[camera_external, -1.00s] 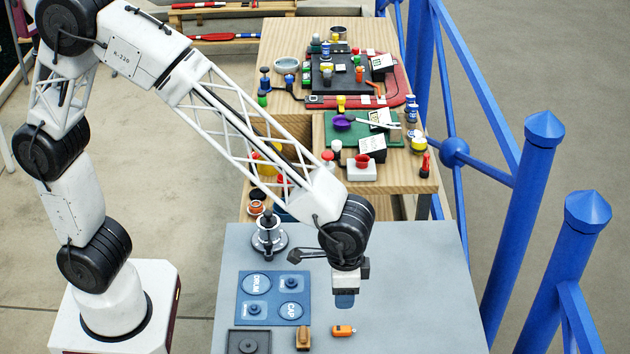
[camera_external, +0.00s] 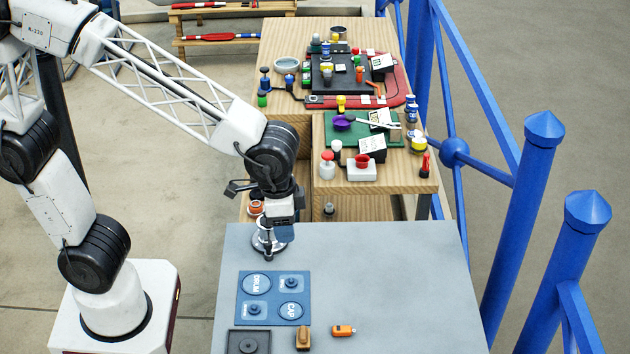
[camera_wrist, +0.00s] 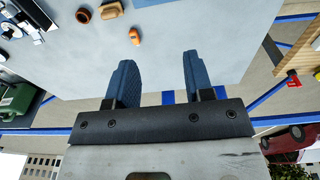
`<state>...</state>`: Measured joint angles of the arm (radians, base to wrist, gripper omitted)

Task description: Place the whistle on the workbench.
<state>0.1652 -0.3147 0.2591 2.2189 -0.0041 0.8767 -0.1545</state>
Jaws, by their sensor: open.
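A small orange whistle (camera_external: 343,330) lies on the grey table top near its front edge, right of a brown block. It also shows in the wrist view (camera_wrist: 134,36), left of and beyond my fingers. The grey table (camera_external: 400,285) is mostly bare.
A blue panel (camera_external: 273,297) with round dials, a dark tray (camera_external: 249,342) and a brown block (camera_external: 303,338) sit at the table's left. Behind stands a crowded wooden bench (camera_external: 400,180). Blue posts (camera_external: 522,210) stand at right. The table's middle and right are free.

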